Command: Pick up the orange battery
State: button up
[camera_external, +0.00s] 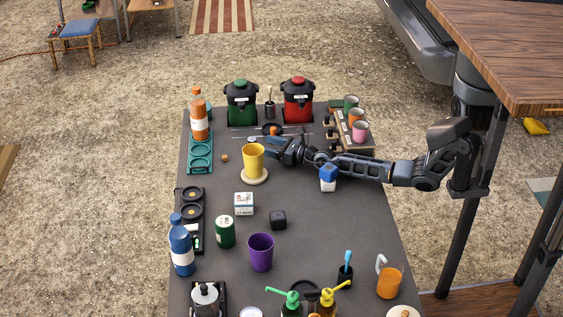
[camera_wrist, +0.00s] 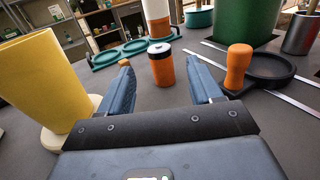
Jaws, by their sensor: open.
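The orange battery (camera_wrist: 162,70) stands upright in the wrist view, an orange cylinder with a dark upper band and a pale top. My gripper (camera_wrist: 157,75) is open, and the battery shows between its two fingertips, with a visible gap on each side. I cannot tell whether it is between the fingers or just beyond them. In the external view my gripper (camera_external: 277,146) is low over the table, right of the yellow cup. The battery is hard to make out there, near or behind that cup.
The yellow cup (camera_wrist: 38,80) stands on a pale disc close left of my gripper; it also shows in the external view (camera_external: 253,162). A small orange-brown block (camera_wrist: 125,62) is by the left fingertip. An orange grip (camera_wrist: 237,66) and black dish (camera_wrist: 268,68) are close right.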

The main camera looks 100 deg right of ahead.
jog(key=shift+x, duration=1.5)
jog(key=shift+b+x, duration=0.4)
jog(key=shift+x, duration=0.6)
jog(key=shift+c, duration=0.4)
jog(key=c, duration=1)
grip_shut()
jog(key=shift+r, duration=0.15)
